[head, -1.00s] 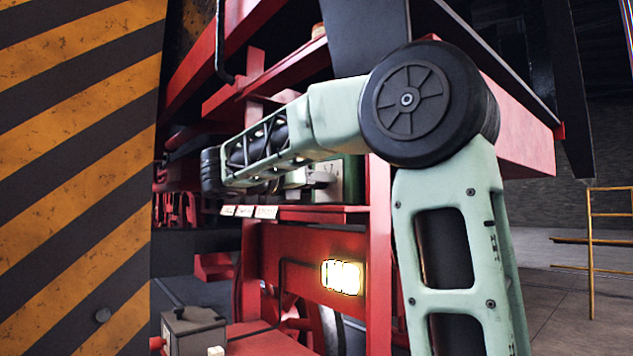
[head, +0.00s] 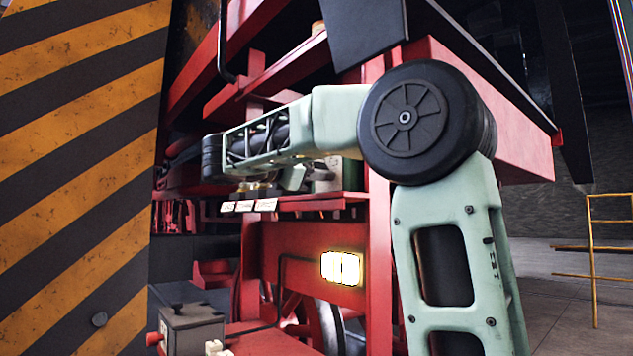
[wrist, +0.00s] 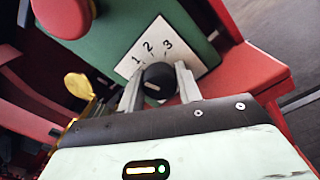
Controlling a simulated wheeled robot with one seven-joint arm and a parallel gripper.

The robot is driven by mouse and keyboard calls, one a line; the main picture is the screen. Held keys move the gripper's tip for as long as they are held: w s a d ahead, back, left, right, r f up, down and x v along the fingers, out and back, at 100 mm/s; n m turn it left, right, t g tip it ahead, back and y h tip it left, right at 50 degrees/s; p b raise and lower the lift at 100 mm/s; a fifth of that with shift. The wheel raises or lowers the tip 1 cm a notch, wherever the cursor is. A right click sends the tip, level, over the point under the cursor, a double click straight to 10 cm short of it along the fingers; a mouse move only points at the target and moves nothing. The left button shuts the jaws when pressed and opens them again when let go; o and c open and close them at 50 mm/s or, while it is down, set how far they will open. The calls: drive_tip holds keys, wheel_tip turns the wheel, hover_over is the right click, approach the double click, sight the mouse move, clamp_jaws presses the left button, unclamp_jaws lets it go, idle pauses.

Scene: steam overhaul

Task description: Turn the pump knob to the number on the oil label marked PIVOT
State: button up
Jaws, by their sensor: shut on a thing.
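The black pump knob (wrist: 157,80) sits on a white dial plate (wrist: 148,47) printed 1, 2 and 3, on a green pump box (wrist: 115,30). The knob has a short pale mark; I cannot tell which number it points to. My gripper (wrist: 160,84) is shut on the knob, one finger on each side. In the head view the pump box (head: 345,176) stands on a red ledge, partly behind my arm. Several small white labels (head: 266,205) line the ledge edge left of it, below small dark containers; their writing is too small to read.
A red round part (wrist: 65,14) and a yellow knob-like part (wrist: 78,85) are left of the dial in the wrist view. A lit lamp (head: 341,268) is below the ledge. A striped panel (head: 80,170) fills the left, and a yellow railing (head: 592,255) stands at the right.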

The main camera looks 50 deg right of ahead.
drive_tip(key=m+b, duration=0.2)
drive_tip(key=m, duration=0.1)
drive_tip(key=m+b, duration=0.1)
drive_tip(key=b, duration=0.1)
drive_tip(key=shift+f+m, duration=0.25)
drive_tip(key=shift+m, duration=0.15)
drive_tip(key=m+b, duration=0.3)
drive_tip(key=shift+m, duration=0.4)
drive_tip(key=m+b, duration=0.3)
drive_tip(key=m, duration=0.1)
drive_tip(key=shift+g+b, duration=0.3)
drive_tip(key=shift+b, duration=0.05)
drive_tip(key=shift+r+m+b, duration=0.15)
drive_tip(key=shift+m+b, duration=0.85)
drive_tip(key=shift+m, duration=0.7)
drive_tip(key=o, duration=1)
drive_tip(key=shift+c, duration=0.2)
